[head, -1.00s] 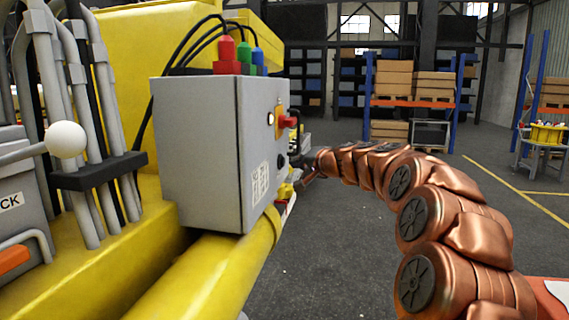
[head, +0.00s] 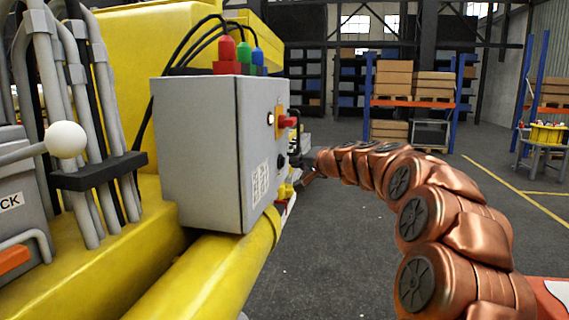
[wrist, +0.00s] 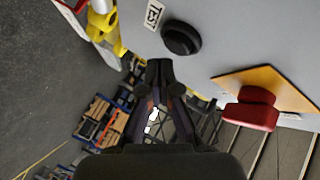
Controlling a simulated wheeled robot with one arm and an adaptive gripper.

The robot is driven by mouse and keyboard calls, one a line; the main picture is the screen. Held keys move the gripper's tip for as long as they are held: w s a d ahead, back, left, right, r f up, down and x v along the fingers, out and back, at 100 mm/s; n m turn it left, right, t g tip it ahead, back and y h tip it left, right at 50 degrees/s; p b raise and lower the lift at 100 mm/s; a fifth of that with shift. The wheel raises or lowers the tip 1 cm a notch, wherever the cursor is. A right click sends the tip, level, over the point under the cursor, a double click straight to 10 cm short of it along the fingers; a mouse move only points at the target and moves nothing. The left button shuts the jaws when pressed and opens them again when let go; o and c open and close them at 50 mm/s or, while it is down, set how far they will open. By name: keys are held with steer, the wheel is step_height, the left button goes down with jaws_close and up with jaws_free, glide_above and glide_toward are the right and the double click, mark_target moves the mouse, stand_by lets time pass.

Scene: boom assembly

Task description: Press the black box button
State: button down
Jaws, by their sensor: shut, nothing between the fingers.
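The grey control box (head: 200,150) is mounted on the yellow machine, with its button face turned to the right in the head view. A round black button (wrist: 181,39) sticks out of that face beside a TEST label (wrist: 153,14) in the wrist view. It shows small and dark in the head view (head: 281,161). My gripper (wrist: 160,68) is shut and empty. In the wrist view its fingertips are just below and left of the black button. In the head view my gripper (head: 298,160) is close to the box's face; I cannot tell whether it touches.
A red knob (wrist: 252,108) on a yellow plate (wrist: 285,92) sits on the same face, right of the gripper in the wrist view. Yellow pipe (head: 215,275) runs under the box. Open floor (head: 330,265) lies to the right, with shelves of boxes (head: 410,85) behind.

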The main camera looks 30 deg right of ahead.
steer(key=shift+w+a, duration=0.15)
steer(key=shift+w+a, duration=0.15)
steer(key=shift+a, duration=0.05)
steer(key=shift+w+a, duration=0.35)
stand_by(1.1)
stand_by(0.4)
steer(key=shift+s+d+b, duration=0.35)
steer(key=shift+s+d, duration=0.3)
steer(key=s+d, duration=0.3)
steer(key=shift+s+d+b, duration=0.15)
steer(key=shift+d+b, duration=0.15)
steer(key=shift+d, duration=0.1)
stand_by(0.9)
